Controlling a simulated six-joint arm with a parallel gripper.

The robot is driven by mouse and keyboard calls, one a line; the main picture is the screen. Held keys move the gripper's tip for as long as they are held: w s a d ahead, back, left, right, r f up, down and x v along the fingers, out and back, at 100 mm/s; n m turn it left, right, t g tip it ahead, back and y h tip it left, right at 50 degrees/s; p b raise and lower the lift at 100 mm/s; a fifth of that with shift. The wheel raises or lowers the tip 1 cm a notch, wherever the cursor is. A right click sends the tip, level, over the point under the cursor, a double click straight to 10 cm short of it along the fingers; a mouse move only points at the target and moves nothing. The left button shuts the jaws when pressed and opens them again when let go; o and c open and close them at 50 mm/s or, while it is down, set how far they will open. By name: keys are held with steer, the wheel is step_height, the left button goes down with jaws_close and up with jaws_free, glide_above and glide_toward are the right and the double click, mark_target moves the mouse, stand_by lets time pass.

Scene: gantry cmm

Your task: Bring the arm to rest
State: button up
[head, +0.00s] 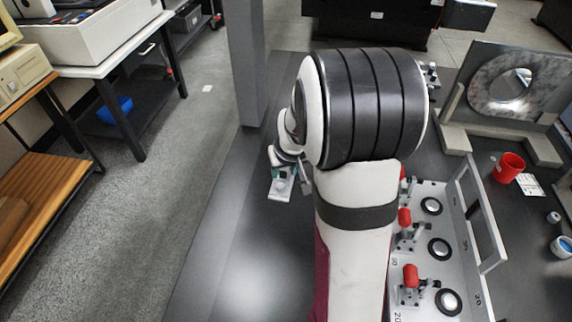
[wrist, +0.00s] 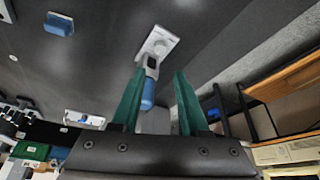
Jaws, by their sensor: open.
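My gripper (wrist: 160,78) shows in the wrist view with its two green fingers apart and nothing gripped between them. A light metal fitting with a blue handle (wrist: 148,92) appears beyond the fingers, in line with the gap. I cannot tell how far off it is. In the head view my white and black arm fills the middle and hides what lies behind it. A small grey piece with a teal patch (head: 282,183) shows just left of the arm; I cannot tell whether it is part of my gripper.
Right of my arm is a grey fixture plate (head: 462,232) with several red-handled clamps and a raised bar. A red cup (head: 509,168) and an upright plate with a round hole (head: 548,72) stand farther right. A grey post (head: 244,65) rises at the back.

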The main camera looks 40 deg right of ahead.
steer(key=v, duration=0.3)
steer(key=shift+s+r, duration=0.1)
steer(key=shift+r, duration=0.15)
steer(key=s+a+r+g+y, duration=0.1)
steer(key=s+a+r, duration=0.1)
steer(key=s+a, duration=0.3)
steer(key=s+a+r+y, duration=0.1)
steer(key=s+a+r, duration=0.15)
steer(key=a, duration=0.55)
steer(key=s+a+g, duration=0.1)
steer(key=s+a, duration=0.3)
steer(key=s, duration=0.4)
steer(key=s+a+m+g+y, duration=0.1)
steer(key=s+a+g, duration=0.1)
steer(key=s+a, duration=0.3)
steer(key=s, duration=0.2)
steer(key=shift+s+a+r, duration=0.2)
steer(key=shift+s+r, duration=0.15)
